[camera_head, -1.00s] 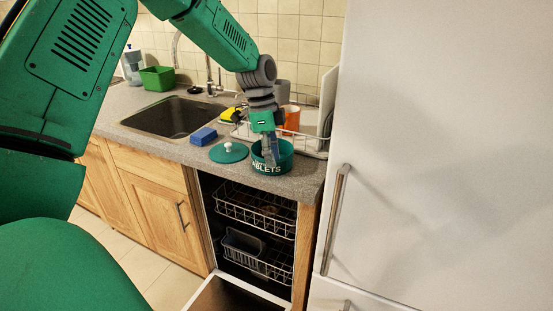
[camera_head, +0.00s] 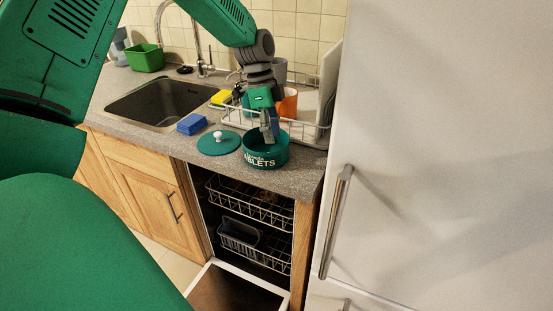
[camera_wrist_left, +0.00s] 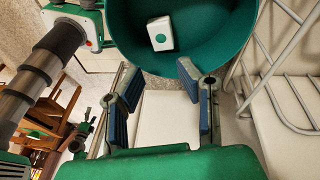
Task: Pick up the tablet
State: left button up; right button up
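The tablet (camera_wrist_left: 160,33) is a small white block with a green dot, lying on the floor of a round green tub (camera_wrist_left: 222,60) in the left wrist view. In the head view the tub (camera_head: 266,158), with white "TABLETS" lettering, stands on the counter; I cannot make out the tablet there. My left gripper (camera_head: 270,136) is over the tub, its fingertips around rim height. In the left wrist view its two blue-padded fingers (camera_wrist_left: 156,68) are apart with nothing between them, and the tablet lies beyond the tips. My right gripper is not in view.
A green lid (camera_head: 219,146) with a white knob lies left of the tub. A blue sponge (camera_head: 191,123) and a sink (camera_head: 165,104) are farther left. A wire dish rack (camera_head: 312,138) stands close behind. The open dishwasher (camera_head: 248,230) is below; the fridge (camera_head: 440,150) is right.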

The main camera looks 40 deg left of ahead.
aim_at(275, 155)
pick_arm(q)
jog(key=shift+f, duration=0.5)
jog(key=shift+a+f, duration=0.2)
jog(key=shift+f, duration=0.1)
jog(key=f, duration=0.3)
jog(key=a+f, duration=0.1)
jog(key=f, duration=0.1)
jog(key=shift+s+a, duration=0.1)
jog(key=shift+s, duration=0.15)
jog(key=shift+s+d+f, duration=0.1)
jog(key=shift+d+f, duration=0.05)
jog(key=shift+d, duration=1.15)
jog(key=shift+c, duration=0.2)
jog(key=c, duration=0.4)
jog(key=shift+a, duration=0.7)
jog(key=shift+r, duration=0.25)
jog(key=r, duration=0.9)
jog(key=shift+d, duration=0.25)
grip_shut()
jog(key=shift+w+r, duration=0.2)
jog(key=shift+r, duration=0.1)
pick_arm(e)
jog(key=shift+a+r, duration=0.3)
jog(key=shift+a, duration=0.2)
